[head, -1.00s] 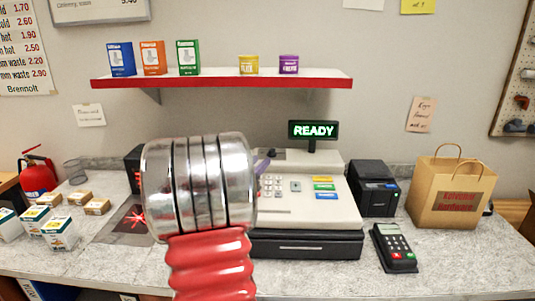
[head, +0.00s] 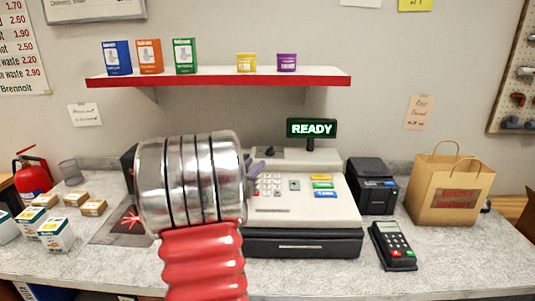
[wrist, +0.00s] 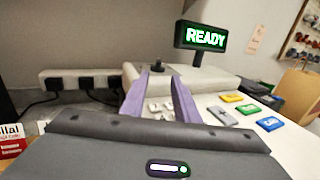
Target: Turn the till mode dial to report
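The cream till (head: 330,205) stands on the counter, with a dark drawer front and a green READY display (head: 312,129) on a post. The mode dial looks to be the small dark knob (head: 269,152) on the till's raised back part; it also shows in the wrist view (wrist: 157,68). Its pointer setting is too small to read. My gripper (wrist: 159,76) has two purple fingers, apart with a gap between them, over the left side of the till. The dial appears beyond the gap, not between the fingers. In the head view my arm hides most of the gripper.
A card reader (head: 392,246), a black printer (head: 372,188) and a paper bag (head: 450,195) stand right of the till. A power strip (wrist: 85,82) with plugs lies behind it on the left. A red-edged shelf (head: 220,80) hangs above. Small boxes (head: 57,235) sit at left.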

